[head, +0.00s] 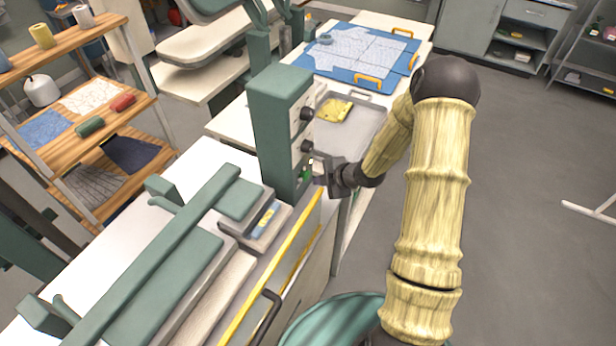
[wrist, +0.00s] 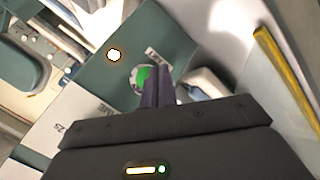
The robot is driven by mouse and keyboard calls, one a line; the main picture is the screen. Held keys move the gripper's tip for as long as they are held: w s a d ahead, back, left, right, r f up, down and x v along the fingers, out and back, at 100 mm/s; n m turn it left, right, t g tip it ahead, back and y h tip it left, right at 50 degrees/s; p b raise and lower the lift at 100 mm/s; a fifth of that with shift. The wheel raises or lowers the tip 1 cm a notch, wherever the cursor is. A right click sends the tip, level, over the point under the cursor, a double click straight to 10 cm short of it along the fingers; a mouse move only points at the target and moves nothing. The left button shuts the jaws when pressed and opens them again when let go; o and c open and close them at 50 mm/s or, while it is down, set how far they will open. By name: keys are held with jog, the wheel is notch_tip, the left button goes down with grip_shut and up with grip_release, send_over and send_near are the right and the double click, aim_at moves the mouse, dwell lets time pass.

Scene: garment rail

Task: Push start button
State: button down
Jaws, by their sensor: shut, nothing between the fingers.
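The green start button (wrist: 143,76) sits in a pale round collar on the front of a green control box (head: 277,125). In the head view the button (head: 306,173) shows low on the box, below two dark knobs. My gripper (head: 319,171) is at the box front, just by the button. In the wrist view its two dark fingers (wrist: 158,76) are together and empty, their tips over the button's right side and hiding part of it. I cannot tell whether they touch it. A label beside the button is partly hidden.
A lit round lamp (wrist: 114,55) is on the box. A press bench with a yellow rail (head: 272,268) stands in front. Behind the box are a grey tray (head: 365,128) with a yellow cloth (head: 334,110) and a blue board (head: 345,67). The floor at right is mostly free.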

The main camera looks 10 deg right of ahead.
jog(key=shift+d, duration=0.1)
jog(key=s+d, duration=0.1)
jog(key=d, duration=0.1)
jog(key=s+d, duration=0.2)
dwell(0.5)
dwell(0.8)
jog(key=s+d+r+m+g+h, duration=0.1)
jog(key=s+d+r+m+h, duration=0.1)
jog(key=s+r+m+h, duration=0.65)
jog(key=s+a+r+m+g+y, duration=0.2)
jog(key=s+a+r+m+g, duration=0.1)
jog(key=s+r+m, duration=0.4)
jog(key=s+m, duration=0.3)
jog(key=m, duration=0.2)
jog(key=shift+s+a+r+b, duration=0.25)
jog(key=shift+s+r+b, duration=0.1)
jog(key=shift+r+b, duration=0.05)
jog(key=shift+y, duration=0.25)
